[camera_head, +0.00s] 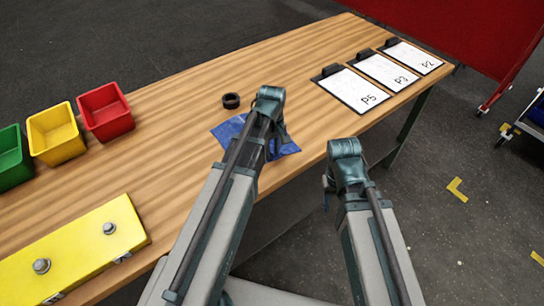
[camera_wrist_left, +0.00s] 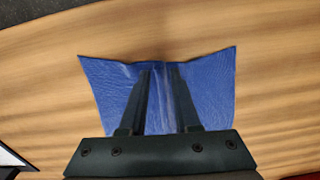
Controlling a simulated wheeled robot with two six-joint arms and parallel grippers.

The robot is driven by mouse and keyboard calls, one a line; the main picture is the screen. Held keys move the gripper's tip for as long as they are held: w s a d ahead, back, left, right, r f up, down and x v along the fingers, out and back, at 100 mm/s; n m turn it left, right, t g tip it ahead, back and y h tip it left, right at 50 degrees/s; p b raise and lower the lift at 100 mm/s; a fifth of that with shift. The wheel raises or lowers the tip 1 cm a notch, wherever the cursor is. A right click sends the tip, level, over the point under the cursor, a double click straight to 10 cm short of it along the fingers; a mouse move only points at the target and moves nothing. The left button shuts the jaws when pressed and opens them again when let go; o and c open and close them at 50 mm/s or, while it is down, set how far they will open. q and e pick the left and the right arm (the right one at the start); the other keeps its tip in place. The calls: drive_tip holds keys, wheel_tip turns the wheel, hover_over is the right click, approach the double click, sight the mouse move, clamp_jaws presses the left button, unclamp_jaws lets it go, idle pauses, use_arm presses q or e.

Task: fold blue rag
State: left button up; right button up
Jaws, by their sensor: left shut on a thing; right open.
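The blue rag (camera_head: 228,131) lies on the wooden table near its front edge, partly hidden by my left arm in the head view. In the left wrist view the rag (camera_wrist_left: 105,85) is spread out with its far corners flared and raised creases in the middle. My left gripper (camera_head: 272,150) is over the rag; in the wrist view its fingers (camera_wrist_left: 160,75) are close together and pinch the rag's middle. My right gripper (camera_head: 328,190) is off the table's front edge, apart from the rag; its fingers are mostly hidden behind the wrist.
A black ring (camera_head: 231,101) lies just behind the rag. Red (camera_head: 105,111), yellow (camera_head: 56,134) and green (camera_head: 12,152) bins stand at left. A yellow block with bolts (camera_head: 75,250) lies at front left. Clipboards (camera_head: 354,90) lie at the right end of the wooden table (camera_head: 180,110).

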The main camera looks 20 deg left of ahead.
use_arm(q)
clamp_jaws()
drive_tip(key=shift+r, duration=0.1)
drive_tip(key=w+a+r+p, duration=0.6)
drive_tip(key=r+p, duration=0.3)
drive_tip(key=w+a+f+b, duration=0.2)
drive_tip(key=a, duration=0.1)
drive_tip(key=w+a+f+b, duration=0.2)
drive_tip(key=w, duration=0.1)
drive_tip(key=w+a+f+b, duration=0.2)
drive_tip(key=a+f, duration=0.1)
drive_tip(key=shift+w+a+b, duration=0.2)
drive_tip(key=shift+a+b, duration=0.15)
drive_tip(key=shift+w+a+f+b, duration=0.35)
drive_tip(key=shift+a+f+b, duration=0.1)
drive_tip(key=shift+f, duration=0.05)
drive_tip(key=o, duration=1.2)
unclamp_jaws()
drive_tip(key=shift+o, duration=0.2)
